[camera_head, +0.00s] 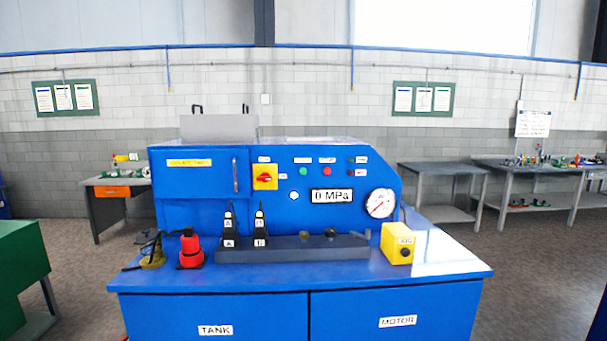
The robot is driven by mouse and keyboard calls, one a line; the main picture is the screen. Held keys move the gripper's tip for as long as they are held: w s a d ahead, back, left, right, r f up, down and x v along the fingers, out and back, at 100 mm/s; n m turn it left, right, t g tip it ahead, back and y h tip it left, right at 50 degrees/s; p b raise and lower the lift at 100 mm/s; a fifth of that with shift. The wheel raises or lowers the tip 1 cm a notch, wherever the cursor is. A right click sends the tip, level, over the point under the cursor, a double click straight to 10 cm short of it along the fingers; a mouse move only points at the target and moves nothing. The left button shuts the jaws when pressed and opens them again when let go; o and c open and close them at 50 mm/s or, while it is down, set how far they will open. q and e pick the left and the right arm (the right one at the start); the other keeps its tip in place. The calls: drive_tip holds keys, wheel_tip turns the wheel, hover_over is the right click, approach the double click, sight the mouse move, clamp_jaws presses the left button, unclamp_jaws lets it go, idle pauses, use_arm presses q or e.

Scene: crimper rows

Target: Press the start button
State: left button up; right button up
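A blue machine (200,208) with a control panel stands straight ahead. A green button (303,171) sits on the panel, with a small label above it that is too blurred to read. A red button (327,171) is just to its right, also under a small label. Which one is marked start cannot be read. A yellow box (397,250) with a dark round button stands on the blue bench top at the right. Neither of my grippers is in view.
A red and yellow rotary switch (264,177), a "0 MPa" display (332,196) and a round gauge (380,203) are on the panel. Black upright parts (260,230) stand on a dark bar (300,249). A red device (190,249) stands at the left. The front right bench top is clear.

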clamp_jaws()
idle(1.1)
